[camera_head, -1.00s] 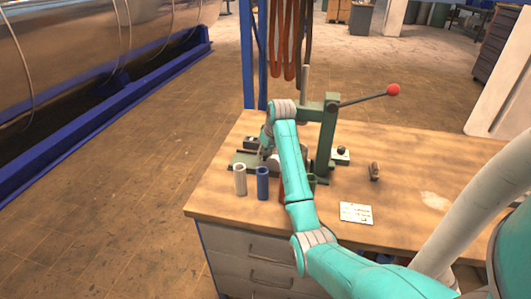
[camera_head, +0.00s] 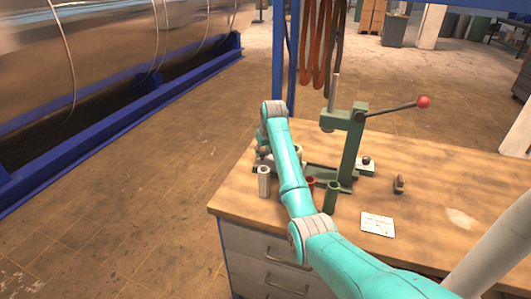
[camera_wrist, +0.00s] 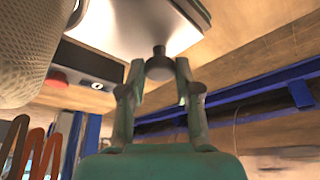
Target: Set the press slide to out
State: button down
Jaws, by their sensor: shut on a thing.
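The green press (camera_head: 352,150) stands on the wooden bench, with a lever ending in a red ball (camera_head: 424,102). In the wrist view, the press slide (camera_wrist: 140,25) shows as a pale, shiny plate with a dark round knob (camera_wrist: 158,68) at its near end. My gripper (camera_wrist: 158,80) has its two fingers shut on this knob, one on each side. In the head view my arm covers much of the slide, and the gripper is mostly hidden at the bench's left side. I cannot tell there how far the slide sticks out.
A pale cylinder (camera_head: 264,182), a red one (camera_head: 310,184) and a green one (camera_head: 331,197) stand near my arm. A white card (camera_head: 378,224) and a small brown object (camera_head: 399,184) lie to the right. Orange hoses (camera_head: 318,45) hang behind. The bench's right side is mostly clear.

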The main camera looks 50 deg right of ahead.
jog(key=c, duration=0.8)
grip_release()
jog(key=shift+w+a, duration=0.15)
jog(key=shift+w, duration=0.1)
jog(key=shift+v, duration=6)
jog(key=shift+s, duration=0.15)
